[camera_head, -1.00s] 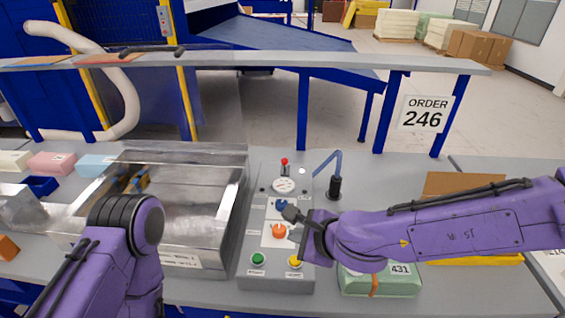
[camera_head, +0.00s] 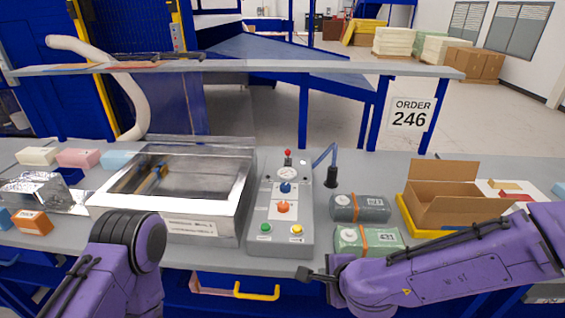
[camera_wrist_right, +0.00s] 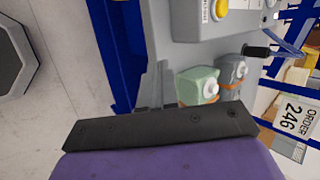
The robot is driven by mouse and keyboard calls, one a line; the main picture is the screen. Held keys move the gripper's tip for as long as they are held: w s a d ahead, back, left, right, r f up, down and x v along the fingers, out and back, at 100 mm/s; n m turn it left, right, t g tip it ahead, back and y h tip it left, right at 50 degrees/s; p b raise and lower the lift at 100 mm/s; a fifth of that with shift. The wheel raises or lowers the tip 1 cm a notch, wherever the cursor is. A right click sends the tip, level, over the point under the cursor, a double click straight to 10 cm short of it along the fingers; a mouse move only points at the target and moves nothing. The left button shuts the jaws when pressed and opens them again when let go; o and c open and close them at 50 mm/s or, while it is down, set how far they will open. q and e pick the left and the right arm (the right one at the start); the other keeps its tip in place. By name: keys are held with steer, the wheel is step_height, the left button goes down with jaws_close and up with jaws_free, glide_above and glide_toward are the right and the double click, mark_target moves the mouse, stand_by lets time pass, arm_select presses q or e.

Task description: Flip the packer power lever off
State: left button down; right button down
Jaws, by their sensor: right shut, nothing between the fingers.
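The grey control box (camera_head: 264,218) stands on the table in the middle of the head view. A lever with a red ball top (camera_head: 288,154) rises from its back end, behind a round white dial (camera_head: 288,172). The lever looks upright; its exact setting is too small to tell. Blue (camera_head: 286,188) and orange (camera_head: 284,208) knobs and green (camera_head: 265,228) and yellow (camera_head: 296,230) buttons are in front of it. My right gripper (camera_head: 306,274) is shut and empty at the table's front edge, apart from the box. My left arm shows at the left; its gripper is out of view.
A metal tray-like machine (camera_head: 172,222) stands left of the box. Grey (camera_head: 360,208) and green (camera_head: 368,240) strapped bundles lie to its right, near an open carton (camera_head: 455,205). A bent blue stalk (camera_head: 331,165) stands near the lever. A raised shelf (camera_head: 250,67) crosses behind the table.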

steer(key=s+d+f+n+h+b, duration=0.25)
steer(key=d+f, duration=0.35)
steer(key=f, duration=0.4)
steer(key=s+d+f+n+g+h+b, duration=0.2)
steer(key=s+d+f+n, duration=0.1)
steer(key=s+d+f, duration=0.5)
steer(key=s+d+f+n+g+h+b, duration=0.2)
steer(key=s+d+f, duration=0.7)
steer(key=s+f, duration=0.5)
steer(key=shift+s+d+n+b, duration=0.15)
steer(key=shift+n+b, duration=0.45)
steer(key=shift+n, duration=0.45)
